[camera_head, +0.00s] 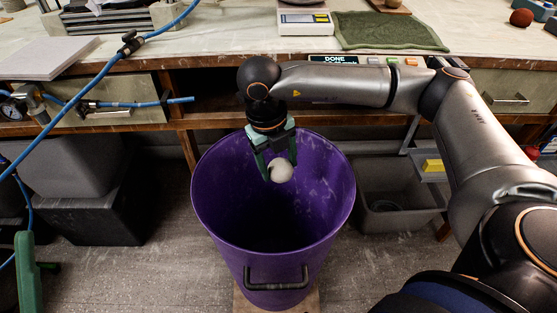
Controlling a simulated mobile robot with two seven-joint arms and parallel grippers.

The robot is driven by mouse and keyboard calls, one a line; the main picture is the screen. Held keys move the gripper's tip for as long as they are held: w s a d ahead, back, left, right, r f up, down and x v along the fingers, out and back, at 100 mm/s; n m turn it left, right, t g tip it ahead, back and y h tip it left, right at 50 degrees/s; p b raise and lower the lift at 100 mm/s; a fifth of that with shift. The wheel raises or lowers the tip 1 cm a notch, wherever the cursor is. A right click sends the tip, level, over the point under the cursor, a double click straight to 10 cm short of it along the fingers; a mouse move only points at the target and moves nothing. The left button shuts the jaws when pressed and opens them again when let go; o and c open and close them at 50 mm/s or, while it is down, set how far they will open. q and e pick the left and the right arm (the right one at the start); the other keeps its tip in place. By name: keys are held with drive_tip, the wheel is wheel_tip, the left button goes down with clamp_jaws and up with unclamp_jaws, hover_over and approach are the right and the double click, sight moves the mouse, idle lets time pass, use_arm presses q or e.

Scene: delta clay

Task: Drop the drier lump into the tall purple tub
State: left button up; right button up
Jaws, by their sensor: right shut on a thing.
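A tall purple tub (221,232) stands on the floor in front of the bench, with a dark handle on its near side. My right gripper (281,171) points down over the tub's mouth, near its far side. It is shut on a pale, rounded lump (282,170), which hangs between the fingertips. I cannot tell exactly how high the lump is above the rim. The tub's bottom is dark and cannot be made out. My left gripper is not in view.
The bench (240,42) runs across the back, holding a scale (306,22), a green cloth (388,30) and a reddish-brown ball (521,17). A blue hose (88,88) crosses the left.

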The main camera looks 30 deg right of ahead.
sight(272, 167)
drive_tip(key=o, duration=1.5)
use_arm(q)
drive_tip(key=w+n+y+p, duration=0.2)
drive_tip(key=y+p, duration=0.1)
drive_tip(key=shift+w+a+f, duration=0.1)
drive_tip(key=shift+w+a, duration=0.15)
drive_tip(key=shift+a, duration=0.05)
use_arm(e)
drive_tip(key=r, duration=0.4)
drive_tip(key=a+r, duration=0.1)
drive_tip(key=r, duration=0.3)
drive_tip(key=a+r, duration=0.1)
drive_tip(key=r, duration=0.3)
drive_tip(key=shift+r, duration=0.25)
